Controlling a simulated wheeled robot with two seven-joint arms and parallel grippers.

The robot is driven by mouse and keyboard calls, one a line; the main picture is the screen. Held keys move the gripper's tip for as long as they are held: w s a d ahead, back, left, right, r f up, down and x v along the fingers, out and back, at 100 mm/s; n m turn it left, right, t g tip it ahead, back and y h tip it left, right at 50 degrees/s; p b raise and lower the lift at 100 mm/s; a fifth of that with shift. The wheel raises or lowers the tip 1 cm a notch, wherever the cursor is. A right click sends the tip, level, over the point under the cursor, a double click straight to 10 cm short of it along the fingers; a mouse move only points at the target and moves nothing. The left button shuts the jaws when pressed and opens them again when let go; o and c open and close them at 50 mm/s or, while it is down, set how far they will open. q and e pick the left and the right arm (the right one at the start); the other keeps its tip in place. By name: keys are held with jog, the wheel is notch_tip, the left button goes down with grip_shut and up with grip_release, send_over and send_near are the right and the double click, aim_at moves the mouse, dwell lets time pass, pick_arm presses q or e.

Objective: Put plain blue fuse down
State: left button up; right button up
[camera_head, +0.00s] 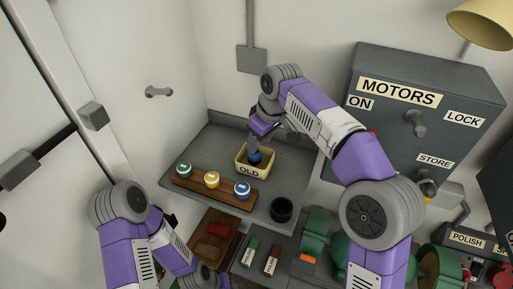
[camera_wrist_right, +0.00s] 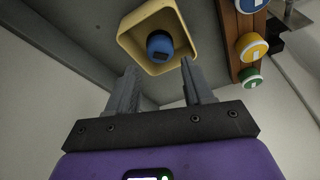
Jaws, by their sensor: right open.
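The plain blue fuse (camera_head: 254,156) is in the yellow box labelled OLD (camera_head: 241,170). The right wrist view shows the fuse (camera_wrist_right: 160,45) inside the box (camera_wrist_right: 128,42), with a dark patch on its end. My right gripper (camera_head: 255,143) is at the box from above; in the wrist view its two fingers (camera_wrist_right: 160,78) stand apart with nothing between them, and the fuse lies beyond their tips. My left arm is at the lower left; its hand is at the bottom edge and its fingers cannot be made out.
A wooden rack (camera_head: 213,192) beside the box holds green, yellow and blue fuses with white tops. A black cup (camera_head: 282,209) stands to the right on the grey bench (camera_head: 255,205). The grey MOTORS cabinet (camera_head: 440,85) is right of my right arm. A wooden tray and polish items are below.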

jog(key=v, duration=0.5)
jog(key=shift+r+p, duration=0.15)
jog(key=shift+p, duration=0.25)
